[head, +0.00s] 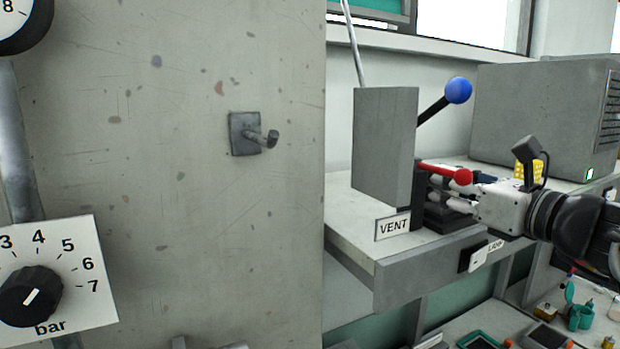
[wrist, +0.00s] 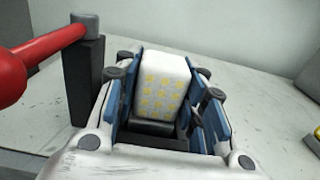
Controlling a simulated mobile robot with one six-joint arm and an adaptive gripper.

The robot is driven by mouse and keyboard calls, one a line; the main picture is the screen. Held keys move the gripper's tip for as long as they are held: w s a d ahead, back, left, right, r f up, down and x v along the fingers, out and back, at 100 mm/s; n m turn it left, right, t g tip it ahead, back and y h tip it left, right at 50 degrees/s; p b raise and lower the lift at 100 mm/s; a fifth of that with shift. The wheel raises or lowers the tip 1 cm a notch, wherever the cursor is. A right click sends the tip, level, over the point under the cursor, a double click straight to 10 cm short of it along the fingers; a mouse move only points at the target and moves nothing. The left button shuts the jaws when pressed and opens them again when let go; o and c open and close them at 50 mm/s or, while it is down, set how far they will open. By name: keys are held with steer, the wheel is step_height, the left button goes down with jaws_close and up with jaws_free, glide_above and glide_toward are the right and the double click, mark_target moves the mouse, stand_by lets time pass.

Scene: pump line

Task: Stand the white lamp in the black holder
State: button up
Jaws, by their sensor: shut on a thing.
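The white lamp (wrist: 165,80) shows in the wrist view as a pale block with a grid of yellow dots. It sits between the blue-padded fingers of my gripper (wrist: 160,100), which is shut on it. A dark part (wrist: 155,130) shows just below the lamp; I cannot tell whether it belongs to the lamp or to the holder. In the head view my gripper (head: 458,197) points left above the shelf, close to the red lever, and the lamp is mostly hidden there. The black holder cannot be made out for certain in either view.
The red lever (head: 445,173) is right beside my gripper; it also shows in the wrist view (wrist: 35,65). A grey box (head: 385,145), a blue-knobbed lever (head: 458,90) and a VENT sign (head: 393,225) stand nearby. A LAMP label (head: 495,246) is on the shelf's front edge.

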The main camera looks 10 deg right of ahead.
steer(key=shift+f, duration=0.1)
steer(key=o, duration=1.1)
steer(key=shift+r, duration=0.25)
steer(key=v, duration=1.2)
steer(key=shift+f, duration=0.1)
